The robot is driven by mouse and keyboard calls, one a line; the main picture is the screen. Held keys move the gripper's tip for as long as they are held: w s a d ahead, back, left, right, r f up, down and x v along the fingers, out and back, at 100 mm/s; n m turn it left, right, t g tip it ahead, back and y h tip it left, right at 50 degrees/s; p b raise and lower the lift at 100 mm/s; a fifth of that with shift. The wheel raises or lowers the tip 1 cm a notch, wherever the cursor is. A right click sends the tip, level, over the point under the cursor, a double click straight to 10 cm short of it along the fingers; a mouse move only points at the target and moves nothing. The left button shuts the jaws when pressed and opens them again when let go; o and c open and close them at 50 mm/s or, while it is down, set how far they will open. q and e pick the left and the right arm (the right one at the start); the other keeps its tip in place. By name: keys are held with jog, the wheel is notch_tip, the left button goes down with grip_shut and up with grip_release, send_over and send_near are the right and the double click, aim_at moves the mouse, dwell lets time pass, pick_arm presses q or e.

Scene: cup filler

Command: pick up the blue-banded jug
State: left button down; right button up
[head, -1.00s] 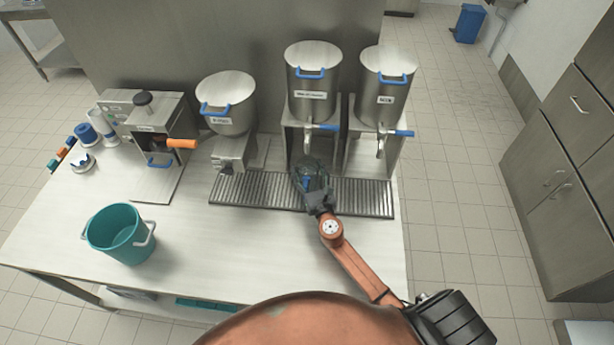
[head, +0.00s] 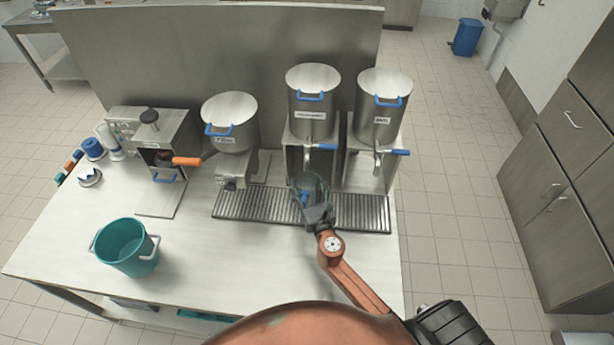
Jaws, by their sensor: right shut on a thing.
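The blue-banded jug (head: 308,182) is a small, dark, see-through vessel in front of the middle dispenser (head: 313,100), over the drip grate. A bit of blue shows on it. My right gripper (head: 314,203) is shut on the jug from the near side and hides much of it. I cannot tell whether the jug touches the grate or hangs just above it. My left gripper is not in view.
The drip grate (head: 358,212) runs along the dispensers. Other dispensers stand at the right (head: 383,105) and left (head: 230,120). A coffee machine with an orange handle (head: 187,161) and a teal bucket (head: 127,245) stand farther left. The table front is clear.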

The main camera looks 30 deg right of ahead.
jog(key=s+a+b, duration=0.1)
jog(key=s+a, duration=0.7)
jog(key=s, duration=0.5)
jog(key=shift+a+r+b, duration=0.15)
jog(key=shift+r+b, duration=0.05)
jog(key=shift+b, duration=0.1)
jog(key=shift+s, duration=0.1)
